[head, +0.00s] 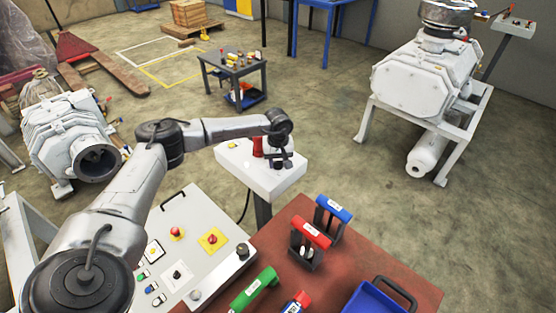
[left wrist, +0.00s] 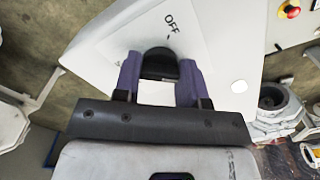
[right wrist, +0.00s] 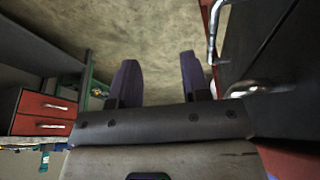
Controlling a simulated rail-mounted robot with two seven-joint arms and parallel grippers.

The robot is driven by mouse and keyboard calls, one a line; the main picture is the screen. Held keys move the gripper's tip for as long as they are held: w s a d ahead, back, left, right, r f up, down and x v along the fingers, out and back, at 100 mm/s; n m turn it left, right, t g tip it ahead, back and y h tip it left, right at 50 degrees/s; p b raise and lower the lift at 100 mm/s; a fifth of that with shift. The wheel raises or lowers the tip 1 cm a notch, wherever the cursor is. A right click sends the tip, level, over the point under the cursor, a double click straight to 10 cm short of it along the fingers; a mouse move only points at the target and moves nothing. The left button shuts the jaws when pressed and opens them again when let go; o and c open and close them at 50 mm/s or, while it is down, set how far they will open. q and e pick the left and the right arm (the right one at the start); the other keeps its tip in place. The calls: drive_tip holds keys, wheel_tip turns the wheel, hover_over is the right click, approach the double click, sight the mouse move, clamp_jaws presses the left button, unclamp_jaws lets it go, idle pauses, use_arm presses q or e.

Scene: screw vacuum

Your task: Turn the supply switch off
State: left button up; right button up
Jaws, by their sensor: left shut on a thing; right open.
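The supply switch shows in the left wrist view as a black knob (left wrist: 160,64) on a white panel (left wrist: 215,60) marked OFF. My left gripper (left wrist: 160,80) is shut on this knob, one purple finger on each side. In the head view my left gripper (head: 281,160) is at the top of the white switch box (head: 285,184), beside a red upright part (head: 257,147). The gripper hides most of the knob there. My right gripper (right wrist: 160,78) is open and empty in the right wrist view. It is outside the head view.
A control panel (head: 205,262) with buttons and knobs stands in front of the box. A red-brown table (head: 400,262) at the right holds red, blue and green handled items and a blue tray (head: 375,300). Open floor lies behind the box.

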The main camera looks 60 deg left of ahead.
use_arm(q)
drive_tip(key=n+p, duration=0.2)
drive_tip(key=n, duration=0.1)
drive_tip(key=shift+r+p, duration=0.25)
drive_tip(key=shift+p, duration=0.1)
drive_tip(key=n+p, duration=0.3)
drive_tip(key=n, duration=0.2)
drive_tip(key=n+p, duration=0.3)
drive_tip(key=n, duration=0.3)
drive_tip(key=shift+f+n+p, duration=0.1)
drive_tip(key=shift+n+p, duration=0.6)
drive_tip(key=shift+n, duration=0.7)
drive_tip(key=o, duration=0.9)
drive_tip(key=shift+f, duration=0.1)
